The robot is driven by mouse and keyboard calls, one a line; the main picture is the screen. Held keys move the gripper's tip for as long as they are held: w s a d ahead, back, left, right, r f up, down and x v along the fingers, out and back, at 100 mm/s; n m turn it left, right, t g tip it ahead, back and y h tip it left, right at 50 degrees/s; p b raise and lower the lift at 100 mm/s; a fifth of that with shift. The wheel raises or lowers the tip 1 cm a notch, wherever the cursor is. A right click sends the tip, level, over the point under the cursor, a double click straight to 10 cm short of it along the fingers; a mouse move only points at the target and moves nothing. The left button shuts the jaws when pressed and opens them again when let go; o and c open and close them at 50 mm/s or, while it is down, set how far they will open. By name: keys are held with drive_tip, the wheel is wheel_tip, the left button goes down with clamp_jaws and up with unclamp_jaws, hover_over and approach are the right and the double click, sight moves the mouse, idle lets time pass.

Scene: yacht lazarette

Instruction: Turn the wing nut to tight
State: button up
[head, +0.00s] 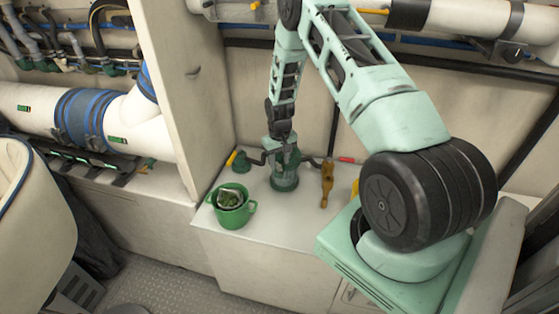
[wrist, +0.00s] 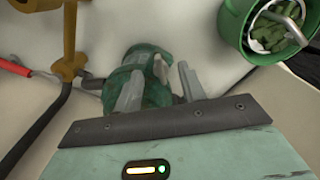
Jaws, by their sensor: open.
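A dark green fitting (head: 285,181) stands on the white bench top, with dark pipes running to it from the sides. In the wrist view its rounded green body (wrist: 146,59) shows just beyond my fingers. I cannot clearly make out a separate wing nut; the top of the fitting is partly hidden by my gripper. My gripper (head: 281,146) points down over the fitting. In the wrist view my gripper (wrist: 158,72) has its two grey fingers apart, overlapping the green fitting. I cannot tell whether they touch it.
A green bucket (head: 222,217) with loose contents stands left of the fitting. A brown-yellow fitting (head: 327,184) stands to its right, near a red-ended handle (head: 345,159). A small green piece (head: 241,164) is at the back left. The bench front is clear; a partition (head: 185,90) rises at left.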

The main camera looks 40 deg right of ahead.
drive_tip(key=shift+f, duration=0.85)
clamp_jaws()
